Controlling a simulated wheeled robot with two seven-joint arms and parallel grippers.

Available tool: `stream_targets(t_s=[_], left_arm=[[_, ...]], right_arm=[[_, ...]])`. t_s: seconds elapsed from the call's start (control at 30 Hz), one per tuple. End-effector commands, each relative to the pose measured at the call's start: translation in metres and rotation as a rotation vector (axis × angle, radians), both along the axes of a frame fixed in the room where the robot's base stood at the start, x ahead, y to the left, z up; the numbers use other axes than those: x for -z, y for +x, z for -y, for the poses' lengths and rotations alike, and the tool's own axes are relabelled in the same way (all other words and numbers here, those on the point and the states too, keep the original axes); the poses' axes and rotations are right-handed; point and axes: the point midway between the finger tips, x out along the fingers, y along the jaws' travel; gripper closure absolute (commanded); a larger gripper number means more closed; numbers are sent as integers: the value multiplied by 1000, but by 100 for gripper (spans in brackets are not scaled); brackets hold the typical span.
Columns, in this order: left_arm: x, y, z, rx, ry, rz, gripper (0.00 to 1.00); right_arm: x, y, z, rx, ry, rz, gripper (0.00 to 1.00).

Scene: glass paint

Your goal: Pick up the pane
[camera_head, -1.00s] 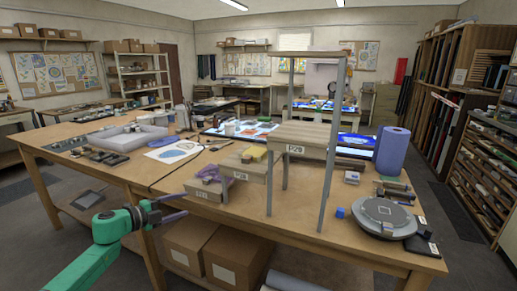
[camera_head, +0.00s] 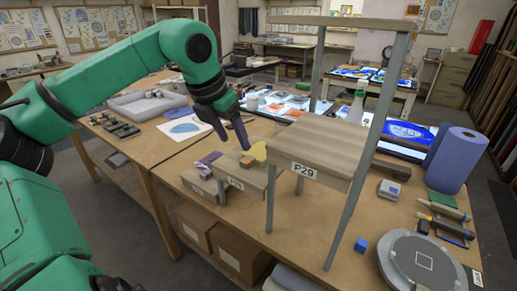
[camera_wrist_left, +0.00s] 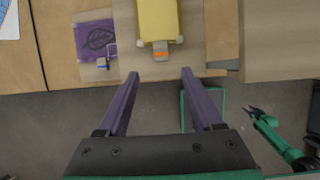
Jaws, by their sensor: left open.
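A flat purple piece with a dark leaf design, which looks like a pane (camera_wrist_left: 97,40), lies on the low step in the left wrist view; in the head view it is a small purple patch (camera_head: 208,160). A yellow block-like piece (camera_wrist_left: 158,20) with a small grey and orange tab lies on the middle step; it also shows in the head view (camera_head: 259,151). I cannot tell which one the task means. My left gripper (camera_head: 235,146) is open and empty above the steps, its fingers (camera_wrist_left: 160,74) short of the yellow piece. My right gripper (camera_wrist_left: 251,112) is small and unclear.
The tall wooden stand (camera_head: 315,150) labelled P29 rises right of the steps, with metal legs and a high top shelf. A blue roll (camera_head: 457,160), a round grey turntable (camera_head: 420,262) and a blue cube (camera_head: 361,245) are on the table's right. Boxes stand below.

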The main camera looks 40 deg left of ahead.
Motion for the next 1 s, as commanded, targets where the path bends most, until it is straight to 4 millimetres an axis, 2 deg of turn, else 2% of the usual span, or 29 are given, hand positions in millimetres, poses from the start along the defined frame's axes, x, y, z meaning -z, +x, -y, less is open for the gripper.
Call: stream_targets(t_s=[0.13, 0.4, 0.5, 0.67, 0.7, 0.83, 0.87, 1.0], left_arm=[[19, 8, 0, 0, -2, -2, 32], [63, 18, 0, 1, -4, -3, 32], [71, 20, 0, 0, -2, 0, 32], [72, 21, 0, 0, -2, 1, 32], [72, 21, 0, 0, -2, 1, 48], [72, 21, 0, -1, -3, 1, 98], [72, 21, 0, -1, -3, 1, 100], [72, 21, 0, -1, -3, 2, 100]], right_arm=[[-8, 0, 1, 1, -1, 1, 50], [-28, 21, 2, 0, -1, 36, 50], [-28, 20, 2, 0, -2, 34, 50], [-26, 16, 2, 1, -2, 28, 50], [-26, 15, 2, 1, -2, 27, 50], [-26, 14, 2, 0, -2, 25, 50], [-26, 14, 2, 0, -2, 25, 50], [-26, 14, 2, 0, -2, 24, 50]])
